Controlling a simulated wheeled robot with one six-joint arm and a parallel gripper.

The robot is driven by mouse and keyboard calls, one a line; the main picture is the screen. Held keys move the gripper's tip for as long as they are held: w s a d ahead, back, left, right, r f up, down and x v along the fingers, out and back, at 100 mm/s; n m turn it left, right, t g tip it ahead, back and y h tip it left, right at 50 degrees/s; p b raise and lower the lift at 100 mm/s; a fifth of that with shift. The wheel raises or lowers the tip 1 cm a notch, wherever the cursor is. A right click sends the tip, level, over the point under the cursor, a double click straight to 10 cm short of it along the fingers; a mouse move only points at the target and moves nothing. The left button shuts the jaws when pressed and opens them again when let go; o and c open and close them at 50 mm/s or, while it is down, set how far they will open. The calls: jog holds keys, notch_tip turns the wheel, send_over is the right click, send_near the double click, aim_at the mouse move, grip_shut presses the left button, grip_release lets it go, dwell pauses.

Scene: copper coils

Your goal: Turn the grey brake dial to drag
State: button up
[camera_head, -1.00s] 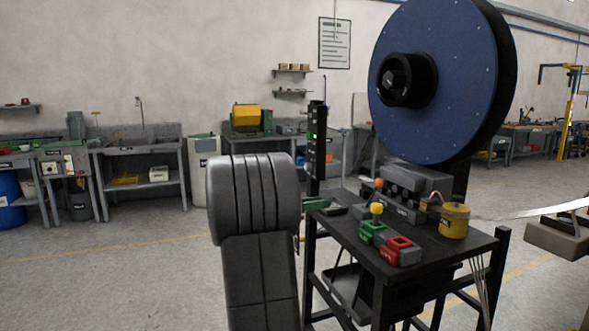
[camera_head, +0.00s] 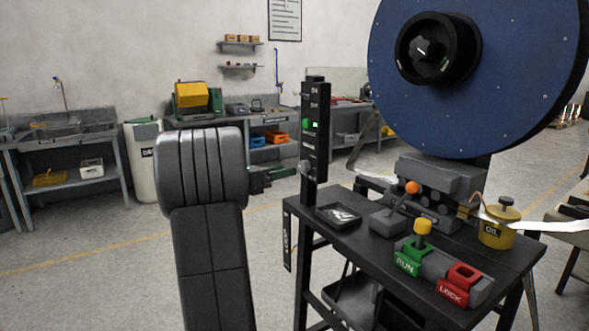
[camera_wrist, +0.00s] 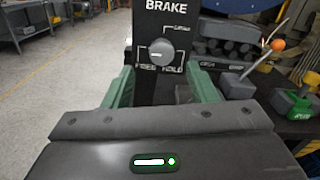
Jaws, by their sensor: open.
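The grey brake dial (camera_wrist: 160,52) is on a black upright panel under the word BRAKE in the wrist view. Its pale pointer mark lies nearly level, towards the left; small labels surround the dial, with FREE and HOLD below and one at upper right. In the head view the dial (camera_head: 305,167) shows edge-on, low on the post. My gripper (camera_wrist: 162,82) is open, its green fingers apart, left and right of the panel's lower part in the picture. The fingers (camera_head: 275,178) also show in the head view, just left of the dial and apart from it.
A dark table (camera_head: 455,258) carries a green RUN block (camera_head: 408,258), a red LOCK block (camera_head: 462,285), an orange-knobbed lever (camera_head: 411,187) and a yellow oil can (camera_head: 495,230). A large blue reel (camera_head: 490,110) stands above. The floor at left is clear.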

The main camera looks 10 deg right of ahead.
aim_at(301, 167)
jog(key=x, duration=0.5)
jog(key=shift+s+d, duration=0.1)
jog(key=shift+d, duration=0.05)
jog(key=c, duration=1)
